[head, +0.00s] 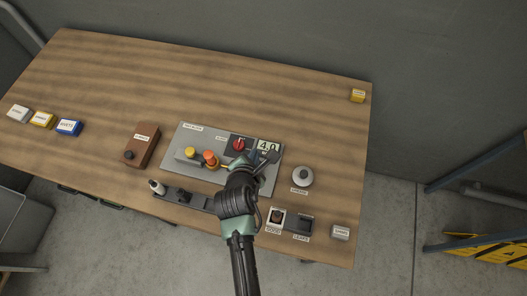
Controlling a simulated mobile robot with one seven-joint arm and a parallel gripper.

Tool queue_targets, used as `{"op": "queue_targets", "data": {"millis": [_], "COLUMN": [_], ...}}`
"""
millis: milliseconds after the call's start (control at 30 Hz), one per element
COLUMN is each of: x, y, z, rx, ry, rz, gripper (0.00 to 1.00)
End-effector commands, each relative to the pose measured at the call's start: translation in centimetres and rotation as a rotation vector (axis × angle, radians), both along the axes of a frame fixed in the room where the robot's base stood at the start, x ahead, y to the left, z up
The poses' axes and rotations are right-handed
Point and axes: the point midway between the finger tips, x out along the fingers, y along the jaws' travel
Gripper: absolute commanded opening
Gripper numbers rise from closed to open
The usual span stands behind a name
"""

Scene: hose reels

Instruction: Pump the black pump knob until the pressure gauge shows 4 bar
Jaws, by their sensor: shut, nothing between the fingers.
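The pressure gauge (267,146) is a pale display at the upper right of a grey panel (219,134), and it reads 4.0. My gripper (266,158) is shut and empty over the right part of the panel, just below the display. My arm and gripper hide part of the panel beneath them. A black knob (129,155) sits on a brown box (142,145) left of the panel; its label is too small to read, so I cannot tell if it is the pump knob. No other black pump knob shows clearly.
The panel also carries a red dial (238,144), an orange-red button (210,158) and a yellow part (190,152). A round grey knob (302,176) and two small square trays (277,217) lie to the right. Small labelled blocks (69,127) stand at the left.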

Motion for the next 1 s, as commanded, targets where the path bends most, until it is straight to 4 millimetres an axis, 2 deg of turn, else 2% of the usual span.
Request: {"op": "queue_targets", "data": {"millis": [967,1000], "x": [0.00,0.55], "y": [0.00,0.00], "z": [0.00,0.53], "rx": [0.000,0.015], "ry": [0.000,-0.020], "rz": [0.000,-0.012], "gripper": [0.00,0.00]}}
